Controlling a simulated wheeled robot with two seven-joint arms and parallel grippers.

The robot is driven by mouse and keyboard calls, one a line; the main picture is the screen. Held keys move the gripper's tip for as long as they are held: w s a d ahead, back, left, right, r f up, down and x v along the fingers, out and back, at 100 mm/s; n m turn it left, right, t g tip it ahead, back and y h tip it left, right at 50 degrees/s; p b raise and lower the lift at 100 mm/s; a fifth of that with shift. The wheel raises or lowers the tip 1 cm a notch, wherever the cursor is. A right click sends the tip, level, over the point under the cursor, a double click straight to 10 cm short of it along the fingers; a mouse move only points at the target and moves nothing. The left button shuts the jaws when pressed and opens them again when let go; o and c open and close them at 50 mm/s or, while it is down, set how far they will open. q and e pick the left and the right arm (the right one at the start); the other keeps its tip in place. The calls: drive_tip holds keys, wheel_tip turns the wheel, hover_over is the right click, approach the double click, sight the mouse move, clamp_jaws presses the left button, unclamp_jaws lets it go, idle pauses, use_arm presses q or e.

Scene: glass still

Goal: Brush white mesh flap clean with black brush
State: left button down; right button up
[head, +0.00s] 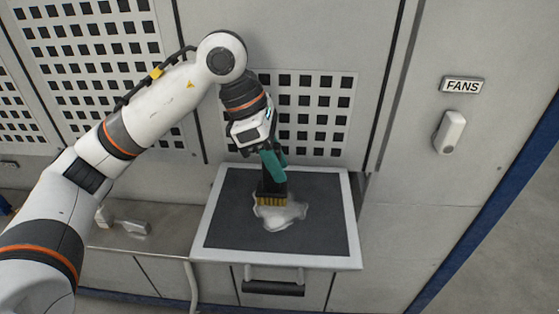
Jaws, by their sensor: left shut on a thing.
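The flap (325,220) is a white-framed panel with dark mesh, lying flat and out from the wall in the head view. A pale, whitish patch of residue (285,215) lies on the mesh near its middle. The black brush (270,190) has tan bristles pointing down, at the upper edge of the patch. They appear to touch it. My left gripper (272,160) is above the flap, shut on the brush at its teal part. The fingertips are partly hidden by the wrist. My right gripper is not in view.
A dark handle (273,287) sits below the flap's front edge. Perforated wall panels (315,115) stand behind it. A white switch (449,132) under a FANS sign (462,86) is on the right wall. Small grey blocks (133,227) lie on a ledge at left.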

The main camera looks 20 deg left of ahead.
use_arm(q)
drive_tip(key=shift+s+a+f+b, duration=0.1)
drive_tip(key=shift+a+b, duration=0.1)
drive_tip(key=shift+a, duration=0.2)
drive_tip(key=shift+s+a+b, duration=0.1)
drive_tip(key=shift+a+b, duration=0.05)
drive_tip(key=shift+a, duration=0.2)
drive_tip(key=shift+s+a, duration=0.25)
drive_tip(key=shift+a, duration=0.45)
drive_tip(key=shift+d, duration=0.2)
drive_tip(key=shift+w+d+f, duration=0.1)
drive_tip(key=shift+w+d, duration=0.1)
drive_tip(key=shift+d, duration=0.45)
drive_tip(key=shift+w+d, duration=0.15)
drive_tip(key=shift+d, duration=0.5)
drive_tip(key=shift+d, duration=0.1)
drive_tip(key=shift+w+d, duration=0.25)
drive_tip(key=shift+d, duration=0.45)
drive_tip(key=shift+w+d, duration=0.2)
drive_tip(key=shift+d, duration=0.45)
